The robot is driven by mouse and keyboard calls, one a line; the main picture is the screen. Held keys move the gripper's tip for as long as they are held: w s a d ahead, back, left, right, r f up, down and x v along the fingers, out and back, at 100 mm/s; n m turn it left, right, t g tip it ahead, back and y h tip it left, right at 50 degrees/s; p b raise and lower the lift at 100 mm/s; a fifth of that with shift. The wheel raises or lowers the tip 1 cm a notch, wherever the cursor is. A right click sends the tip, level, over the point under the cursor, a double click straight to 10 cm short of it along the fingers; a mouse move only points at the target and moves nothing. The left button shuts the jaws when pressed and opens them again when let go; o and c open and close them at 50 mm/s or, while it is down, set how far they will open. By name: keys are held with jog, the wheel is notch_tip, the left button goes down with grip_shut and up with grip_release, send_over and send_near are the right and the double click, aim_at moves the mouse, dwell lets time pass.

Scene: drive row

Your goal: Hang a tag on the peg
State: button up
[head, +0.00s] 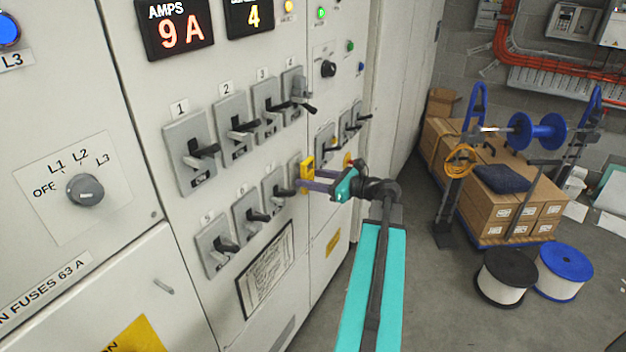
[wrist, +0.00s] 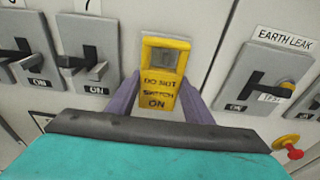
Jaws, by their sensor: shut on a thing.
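My gripper (head: 312,181) is shut on a yellow tag (head: 306,170) in front of the grey switch panel. In the wrist view the tag (wrist: 160,88) stands upright between the two purple fingers (wrist: 162,98). It has a window in its upper part and dark lettering that reads "DO NOT SWITCH ON". A grey surface shows through the window. The tag covers most of the switch at the right end of the lower row. I cannot make out a peg in either view, nor tell whether the tag touches anything behind it.
Lever switches (head: 190,153) stick out of the panel in two rows. The earth leak switch (wrist: 265,80) and a red button (wrist: 288,147) on yellow are right of the tag. Open floor lies between.

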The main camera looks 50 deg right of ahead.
jog(key=shift+w+f, duration=0.2)
jog(key=shift+w, duration=0.05)
jog(key=shift+f, duration=0.1)
dwell(0.3)
jog(key=o, duration=1.1)
jog(key=b+v, duration=0.3)
jog(key=v, duration=1)
jog(key=shift+s, duration=0.35)
